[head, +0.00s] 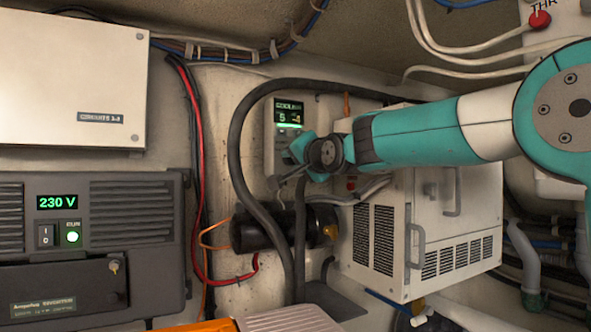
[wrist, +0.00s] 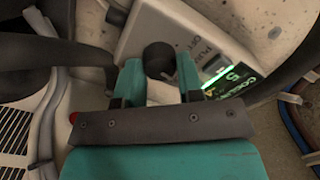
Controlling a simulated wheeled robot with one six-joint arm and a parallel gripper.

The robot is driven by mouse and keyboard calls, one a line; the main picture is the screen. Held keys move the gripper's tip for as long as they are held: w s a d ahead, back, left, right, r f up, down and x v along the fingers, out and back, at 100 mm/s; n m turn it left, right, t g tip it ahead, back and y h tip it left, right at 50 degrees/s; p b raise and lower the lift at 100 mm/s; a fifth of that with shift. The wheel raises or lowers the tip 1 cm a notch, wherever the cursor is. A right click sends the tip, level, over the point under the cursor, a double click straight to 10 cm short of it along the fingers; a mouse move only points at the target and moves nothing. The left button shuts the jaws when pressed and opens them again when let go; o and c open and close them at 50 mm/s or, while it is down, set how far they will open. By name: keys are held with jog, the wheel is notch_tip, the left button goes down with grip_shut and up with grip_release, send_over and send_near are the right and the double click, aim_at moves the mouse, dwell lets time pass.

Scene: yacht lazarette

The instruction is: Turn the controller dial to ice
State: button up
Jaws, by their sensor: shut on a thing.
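The controller (head: 286,113) is a small pale panel on the back wall. Its lit green screen (head: 289,113) shows a 5 and a small symbol that I cannot read well. In the wrist view, the controller (wrist: 142,38) appears tilted. The black round dial (wrist: 158,57) sits between my two teal fingers, and my gripper (wrist: 157,66) is shut on it. In the head view, my gripper (head: 296,160) covers the dial.
A thick black hose (head: 236,150) loops around the controller's left side and top. A white vented unit (head: 426,225) stands below my arm. A dark cylinder (head: 260,232) lies below the controller. A grey 230 V box (head: 130,215) fills the lower left.

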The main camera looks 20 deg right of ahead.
jog(key=shift+m+b, duration=0.5)
jog(key=shift+m, duration=0.6)
jog(key=o, duration=0.9)
jog(key=s+d+b, duration=0.1)
jog(key=s+b, duration=0.1)
jog(key=s, duration=0.3)
jog(key=s+d+b, duration=0.1)
jog(key=s+b, duration=0.1)
jog(key=s, duration=0.4)
jog(key=s+d+b, duration=0.1)
jog(key=s+b, duration=0.2)
jog(key=s, duration=0.3)
jog(key=shift+d, duration=0.25)
